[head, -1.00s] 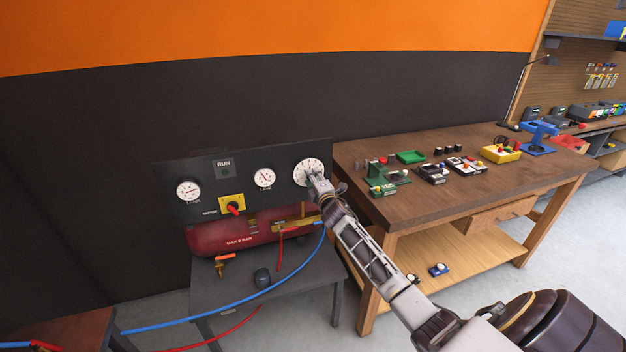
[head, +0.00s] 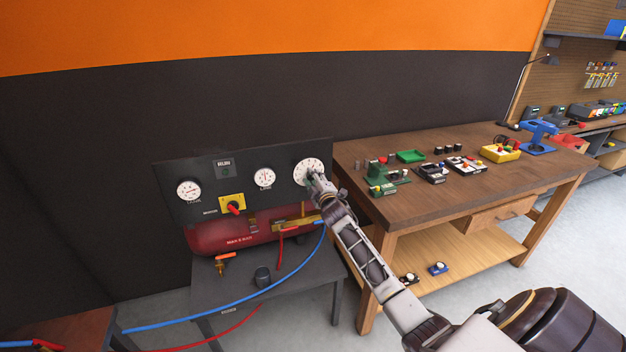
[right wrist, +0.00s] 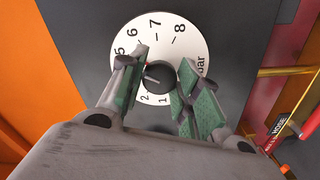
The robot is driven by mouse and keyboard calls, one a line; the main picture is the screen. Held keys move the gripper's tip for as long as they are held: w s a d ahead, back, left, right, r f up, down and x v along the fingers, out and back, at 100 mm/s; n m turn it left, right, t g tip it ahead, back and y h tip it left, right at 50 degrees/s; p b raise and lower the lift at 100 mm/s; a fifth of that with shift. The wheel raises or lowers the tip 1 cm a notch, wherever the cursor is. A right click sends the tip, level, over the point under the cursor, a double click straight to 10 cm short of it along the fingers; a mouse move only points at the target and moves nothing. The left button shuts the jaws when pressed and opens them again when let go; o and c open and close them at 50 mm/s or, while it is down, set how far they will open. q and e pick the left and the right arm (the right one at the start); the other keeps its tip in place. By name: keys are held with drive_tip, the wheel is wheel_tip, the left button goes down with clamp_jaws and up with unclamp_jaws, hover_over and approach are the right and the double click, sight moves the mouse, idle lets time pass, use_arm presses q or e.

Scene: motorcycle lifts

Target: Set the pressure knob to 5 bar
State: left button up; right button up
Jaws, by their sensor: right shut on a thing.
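The pressure knob (right wrist: 158,78) is a black round knob at the middle of a white dial (right wrist: 188,52) marked in bar. In the right wrist view 1, 2, 5, 6, 7 and 8 show; the marks between 2 and 5 are hidden behind a finger. A light pointer line on the knob points left, toward that hidden part. My right gripper (right wrist: 160,88) is shut on the knob, a green-padded finger on each side. In the head view the dial (head: 308,168) sits at the panel's right end, partly covered by my gripper. My left gripper is not in view.
The dark panel (head: 212,209) also carries a left gauge (head: 188,191), a line gauge (head: 265,177), a small display (head: 223,168) and a red-handled valve on a yellow plate (head: 233,201). A red tank (head: 215,237) lies below. A wooden workbench (head: 440,205) stands close on the right.

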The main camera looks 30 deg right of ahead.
drive_tip(key=o, duration=1)
drive_tip(key=shift+s, duration=0.15)
drive_tip(key=v, duration=1.1)
drive_tip(key=shift+s, duration=0.35)
drive_tip(key=shift+a+m, duration=0.2)
drive_tip(key=shift+m, duration=0.2)
idle(0.3)
